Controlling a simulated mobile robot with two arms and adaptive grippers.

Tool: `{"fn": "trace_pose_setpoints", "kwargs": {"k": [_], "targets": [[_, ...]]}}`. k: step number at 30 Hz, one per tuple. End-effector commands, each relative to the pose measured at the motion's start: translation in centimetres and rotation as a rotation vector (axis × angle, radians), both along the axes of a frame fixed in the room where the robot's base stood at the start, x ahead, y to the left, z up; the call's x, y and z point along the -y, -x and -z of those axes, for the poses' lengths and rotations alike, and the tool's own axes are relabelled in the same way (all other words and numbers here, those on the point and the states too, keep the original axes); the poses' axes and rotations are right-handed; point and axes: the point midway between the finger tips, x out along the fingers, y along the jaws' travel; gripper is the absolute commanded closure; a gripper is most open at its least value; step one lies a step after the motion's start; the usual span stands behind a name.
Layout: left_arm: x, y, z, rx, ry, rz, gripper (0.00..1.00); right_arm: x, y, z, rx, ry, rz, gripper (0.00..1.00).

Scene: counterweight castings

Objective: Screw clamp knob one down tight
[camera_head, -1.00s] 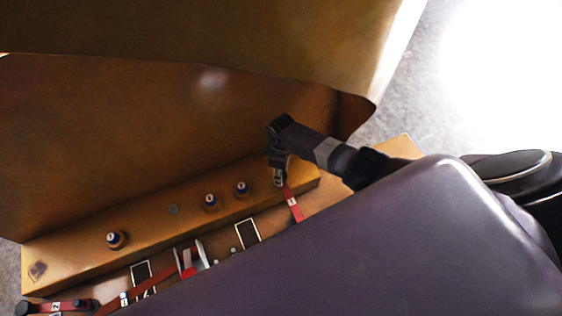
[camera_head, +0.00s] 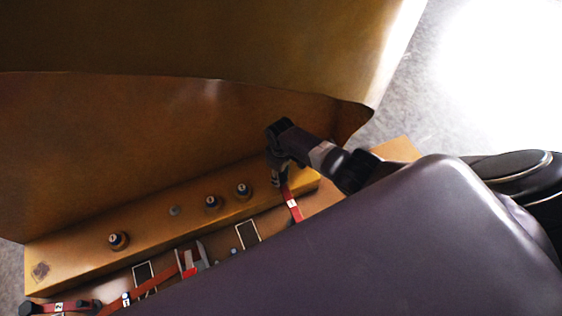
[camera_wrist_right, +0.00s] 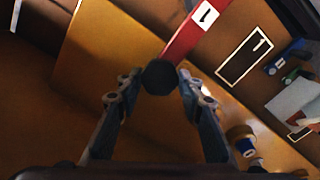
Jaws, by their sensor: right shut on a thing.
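Clamp knob one is the dark, faceted knob (camera_wrist_right: 159,77) at the end of the red clamp bar marked 1 (camera_wrist_right: 183,40). The same red bar (camera_head: 293,207) shows in the head view, sloping down from the right end of the yellow ledge. My right gripper (camera_wrist_right: 159,84) has its two fingers closed on the sides of the knob. In the head view my right gripper (camera_head: 279,179) is at the ledge's right end and hides most of the knob. Whether the knob is tight cannot be seen. My left gripper is not in view.
A second red clamp marked 2 (camera_head: 62,307), white-outlined rectangles (camera_head: 247,234) and tools lie at the front.

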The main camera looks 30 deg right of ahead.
Motion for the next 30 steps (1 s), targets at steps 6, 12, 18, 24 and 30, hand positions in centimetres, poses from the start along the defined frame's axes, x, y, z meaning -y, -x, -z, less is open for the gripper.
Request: {"fn": "trace_pose_setpoints", "kwargs": {"k": [6,12,18,24,30], "targets": [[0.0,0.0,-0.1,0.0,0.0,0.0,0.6,0.0,-0.2,-0.2,0.003,-0.001,-0.001,0.52],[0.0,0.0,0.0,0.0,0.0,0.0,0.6,0.0,-0.1,-0.1,0.001,-0.001,-0.001,0.47],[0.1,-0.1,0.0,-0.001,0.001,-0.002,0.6,0.0,-0.1,-0.2,0.002,-0.001,-0.001,0.47],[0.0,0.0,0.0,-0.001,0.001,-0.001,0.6,0.1,-0.1,-1.6,0.003,-0.001,-0.001,0.47],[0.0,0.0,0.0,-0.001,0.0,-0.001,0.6,0.1,-0.2,-4.3,0.004,0.0,-0.002,0.47]]}}
